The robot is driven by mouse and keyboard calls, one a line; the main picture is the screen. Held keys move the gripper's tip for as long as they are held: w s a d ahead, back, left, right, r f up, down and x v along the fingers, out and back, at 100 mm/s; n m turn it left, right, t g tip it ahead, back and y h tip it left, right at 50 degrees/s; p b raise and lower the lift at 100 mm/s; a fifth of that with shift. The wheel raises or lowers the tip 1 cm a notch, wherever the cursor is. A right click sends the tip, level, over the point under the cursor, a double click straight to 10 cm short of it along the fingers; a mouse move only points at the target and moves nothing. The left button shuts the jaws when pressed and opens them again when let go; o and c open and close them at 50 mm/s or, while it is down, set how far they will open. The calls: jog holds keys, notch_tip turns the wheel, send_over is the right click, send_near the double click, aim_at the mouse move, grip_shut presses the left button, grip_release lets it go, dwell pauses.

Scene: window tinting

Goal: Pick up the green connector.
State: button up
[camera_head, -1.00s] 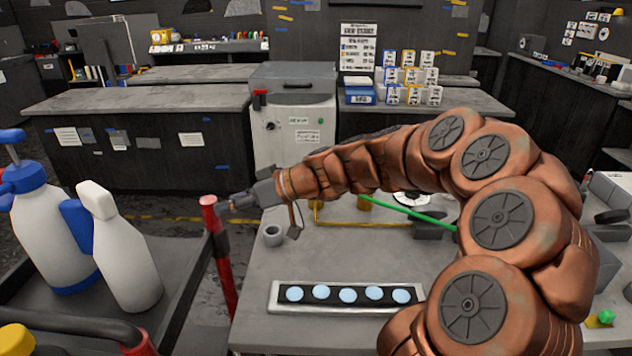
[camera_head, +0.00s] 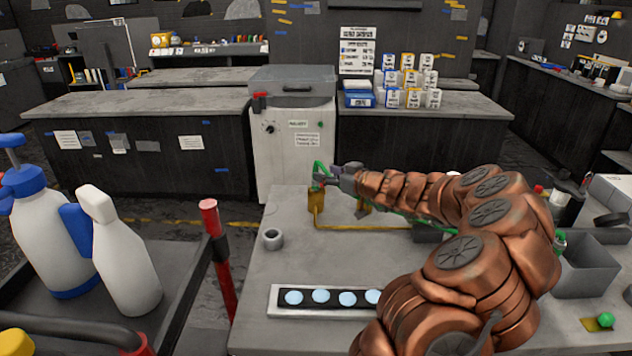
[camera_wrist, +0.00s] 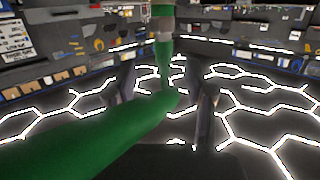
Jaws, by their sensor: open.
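A thin green line (camera_head: 320,166) bends at the tip of my gripper (camera_head: 326,178), above a yellow post at the table's back. It appears to run along behind my arm and shows green again near a grey box at right. In the wrist view, a thick green tube (camera_wrist: 85,135) rises from the lower left to the middle, where an upright green piece with a grey band (camera_wrist: 163,52) stands. My gripper's two dark fingers (camera_wrist: 166,95) are apart, with green in the gap between them. I cannot tell whether they touch it, or which part is the connector.
The yellow post (camera_head: 316,200) has a yellow pipe running right. A grey ring (camera_head: 272,239) and a tray of pale blue discs (camera_head: 275,302) lie on the grey table. A grey bin (camera_head: 588,268) and a green knob (camera_head: 606,319) are at right. Spray bottles (camera_head: 125,262) stand left.

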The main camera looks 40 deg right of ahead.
aim_at(318, 169)
jog(key=w+p, duration=0.1)
jog(key=w+a+p, duration=0.1)
jog(key=w, duration=0.1)
jog(key=shift+r, duration=0.1)
jog(key=shift+x, duration=0.95)
jog(key=shift+d, duration=0.1)
grip_shut()
